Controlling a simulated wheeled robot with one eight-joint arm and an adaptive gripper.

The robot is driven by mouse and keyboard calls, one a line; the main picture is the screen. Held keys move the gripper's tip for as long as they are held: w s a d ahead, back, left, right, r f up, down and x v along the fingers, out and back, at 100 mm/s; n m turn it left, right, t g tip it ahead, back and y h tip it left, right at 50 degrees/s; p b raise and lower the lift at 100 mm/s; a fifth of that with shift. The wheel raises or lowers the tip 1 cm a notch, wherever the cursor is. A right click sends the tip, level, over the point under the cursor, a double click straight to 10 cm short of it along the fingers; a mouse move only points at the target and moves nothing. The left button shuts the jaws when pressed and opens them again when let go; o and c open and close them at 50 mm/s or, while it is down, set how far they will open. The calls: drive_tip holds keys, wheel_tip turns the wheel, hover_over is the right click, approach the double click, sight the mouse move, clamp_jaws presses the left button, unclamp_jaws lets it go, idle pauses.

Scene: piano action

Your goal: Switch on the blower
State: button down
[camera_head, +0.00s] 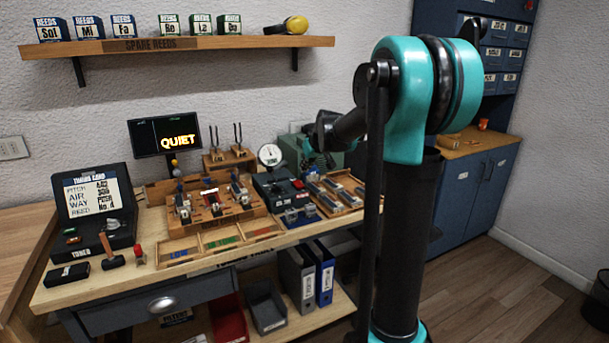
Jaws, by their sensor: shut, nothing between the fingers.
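No part in view carries a readable blower label. A dark box (270,186) with a small red part on it stands right of the middle of the bench, below a round white gauge (270,155). A grey-green housing (297,141) stands behind, partly hidden by my arm. I cannot tell which of these is the blower, and no switch shows clearly. The screen (163,136) reads "QUIET". My gripper (321,163) is shut and empty, small and dark in the picture, over the back right of the bench near the housing.
A wooden rack with several reed parts (212,203) stands mid-bench, trays (222,240) in front. Wooden trays (335,196) lie at the right. A tuner case (95,205), hammer and red-topped part are at the left. A shelf (180,44) hangs above.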

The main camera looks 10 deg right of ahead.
drive_tip(key=s+d+r, duration=0.2)
drive_tip(key=s+r, duration=0.2)
drive_tip(key=s, duration=0.1)
drive_tip(key=shift+s+r, duration=0.25)
drive_tip(key=s+f+m+g, duration=0.1)
drive_tip(key=s+f, duration=0.7)
drive_tip(key=s, duration=0.3)
drive_tip(key=s+d+f+m+g+h, duration=0.1)
drive_tip(key=s+f, duration=0.6)
drive_tip(key=s, duration=0.4)
drive_tip(key=s+f+m+g+h, duration=0.1)
drive_tip(key=s+f, duration=0.7)
drive_tip(key=s, duration=0.3)
drive_tip(key=shift+d+f+m, duration=0.3)
drive_tip(key=shift+d+f, duration=0.05)
drive_tip(key=shift+d, duration=0.05)
